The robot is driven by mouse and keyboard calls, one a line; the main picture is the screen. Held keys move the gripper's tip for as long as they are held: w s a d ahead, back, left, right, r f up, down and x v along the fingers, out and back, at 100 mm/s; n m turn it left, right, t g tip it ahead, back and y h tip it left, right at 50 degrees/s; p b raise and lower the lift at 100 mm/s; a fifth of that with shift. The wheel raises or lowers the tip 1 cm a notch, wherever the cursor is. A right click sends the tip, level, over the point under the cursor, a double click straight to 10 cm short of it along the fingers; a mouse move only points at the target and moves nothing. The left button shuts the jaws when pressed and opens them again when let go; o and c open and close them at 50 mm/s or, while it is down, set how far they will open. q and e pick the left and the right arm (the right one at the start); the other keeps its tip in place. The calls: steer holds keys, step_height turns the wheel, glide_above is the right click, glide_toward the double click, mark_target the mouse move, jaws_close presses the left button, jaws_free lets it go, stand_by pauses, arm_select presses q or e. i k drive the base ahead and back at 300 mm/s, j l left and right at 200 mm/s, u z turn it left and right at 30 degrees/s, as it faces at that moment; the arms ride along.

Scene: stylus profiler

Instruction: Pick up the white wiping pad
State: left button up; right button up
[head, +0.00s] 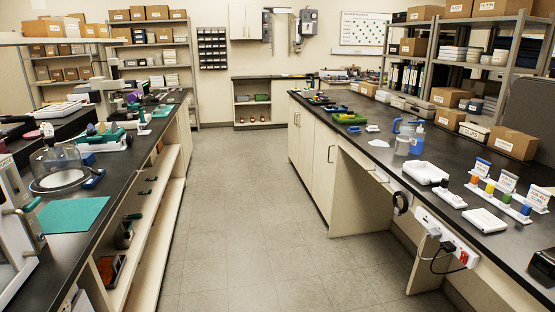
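Neither of my grippers is in the head view. A small flat white piece (378,143) lies on the dark top of the right bench and may be the white wiping pad; it is too small to be sure. Another small white piece (373,129) lies just behind it. A larger flat white object (485,220) lies near the front edge of the same bench, and I cannot tell whether it is a pad or a tray.
An open tiled aisle (255,220) runs between the two benches. On the right bench stand a blue bottle (417,143), a white tray (425,173) and several coloured vials with label cards. The left bench (120,172) holds a glass dome (60,170) and a green mat (72,215).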

mark_target(370, 130)
steer(key=i, duration=0.7)
steer(key=i+j+z, duration=0.1)
steer(key=i, duration=0.6)
steer(key=i+j, duration=0.15)
steer(key=i, duration=0.55)
